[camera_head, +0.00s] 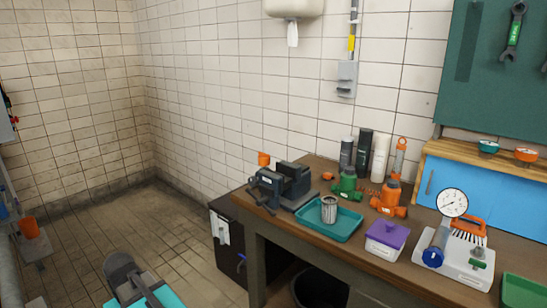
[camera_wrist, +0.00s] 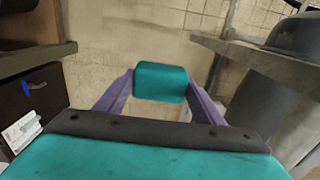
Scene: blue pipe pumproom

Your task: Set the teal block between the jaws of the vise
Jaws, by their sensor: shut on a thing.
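The teal block (camera_wrist: 161,82) is held between the two purple fingers of my gripper (camera_wrist: 160,92) in the wrist view. The gripper is shut on it, clear of any surface. The head view shows only part of my arm at the bottom left, and the block cannot be seen there. The dark blue-grey vise (camera_head: 282,186) stands at the left end of the wooden workbench (camera_head: 385,272). Its jaws show at the top, but the gap between them is hard to make out at this size. The block is away from the vise.
A teal tray (camera_head: 341,236) with a metal cup (camera_head: 329,209) stands right of the vise. Green (camera_head: 347,185) and orange valves (camera_head: 389,198), a purple-lidded box (camera_head: 386,240) and a gauge unit (camera_head: 453,250) fill the bench further right. The floor (camera_head: 130,222) left of the bench is open.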

